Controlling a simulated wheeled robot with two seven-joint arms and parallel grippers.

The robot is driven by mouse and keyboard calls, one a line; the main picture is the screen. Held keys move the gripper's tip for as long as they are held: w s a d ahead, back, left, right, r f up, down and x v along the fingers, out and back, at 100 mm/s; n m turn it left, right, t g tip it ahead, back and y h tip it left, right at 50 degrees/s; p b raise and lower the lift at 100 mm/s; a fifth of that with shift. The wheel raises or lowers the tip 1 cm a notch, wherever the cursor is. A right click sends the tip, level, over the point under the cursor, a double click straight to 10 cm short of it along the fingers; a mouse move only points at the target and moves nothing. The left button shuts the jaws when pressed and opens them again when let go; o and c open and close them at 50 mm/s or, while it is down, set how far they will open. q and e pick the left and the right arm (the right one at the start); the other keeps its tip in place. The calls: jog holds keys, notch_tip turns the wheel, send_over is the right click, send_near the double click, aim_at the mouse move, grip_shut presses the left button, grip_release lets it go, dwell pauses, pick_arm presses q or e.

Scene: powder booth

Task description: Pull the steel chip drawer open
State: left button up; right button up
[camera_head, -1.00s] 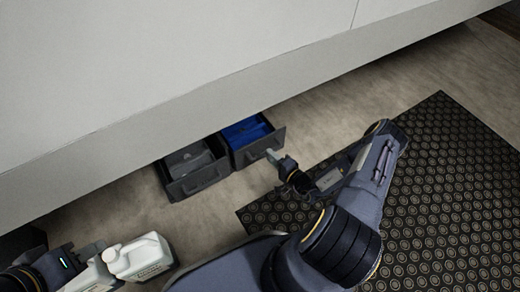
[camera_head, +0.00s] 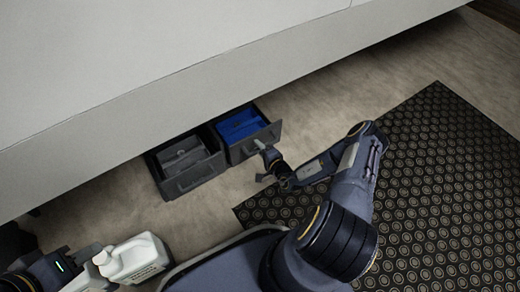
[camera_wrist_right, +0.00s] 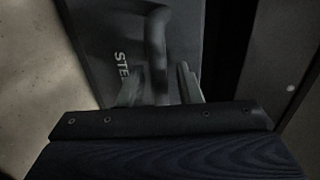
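The drawer with blue inside (camera_head: 241,127) stands partly out from under the large grey panel. Its dark front (camera_head: 249,147) faces my right gripper (camera_head: 261,146). In the right wrist view the drawer front (camera_wrist_right: 100,40) carries lettering beginning "STE", partly hidden. An upright handle bar (camera_wrist_right: 156,50) stands between the fingertips of my right gripper (camera_wrist_right: 160,82). The fingers look apart, with a gap on each side of the bar. My left gripper (camera_head: 88,272) is at the bottom left, beside a white jug (camera_head: 137,258); its fingers are not clear.
A second dark drawer (camera_head: 188,180) with grey inside stands open directly left of the blue one. The grey panel (camera_head: 150,80) overhangs both. A dark patterned mat (camera_head: 420,190) covers the right floor. Bare floor (camera_head: 110,205) shows left of the drawers.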

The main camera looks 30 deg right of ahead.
grip_shut()
pick_arm(q)
jog(key=shift+r, duration=0.1)
pick_arm(e)
jog(key=shift+s, duration=0.1)
